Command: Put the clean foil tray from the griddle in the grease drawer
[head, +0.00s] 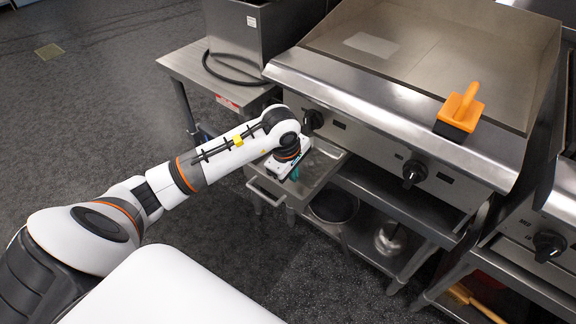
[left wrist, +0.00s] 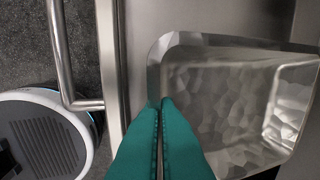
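The foil tray (left wrist: 225,100) is shiny, crinkled and empty-looking in the left wrist view. It lies within the pulled-out grease drawer, slightly askew to the drawer's front; I cannot tell whether it rests flat on the bottom. The grease drawer (head: 324,160) sticks out below the griddle front, its bar handle (left wrist: 63,60) towards me. My left gripper (left wrist: 161,102) points down over the drawer's front part. Its teal fingers are together on the tray's near rim. In the head view my left gripper (head: 293,174) hides part of the drawer. My right gripper is out of view.
The griddle (head: 440,55) carries an orange-handled scraper or brush (head: 461,108) on its front ledge and a pale flat patch on its plate. Control knobs (head: 413,172) line its front. A lower shelf holds pots (head: 390,238). Open floor lies left.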

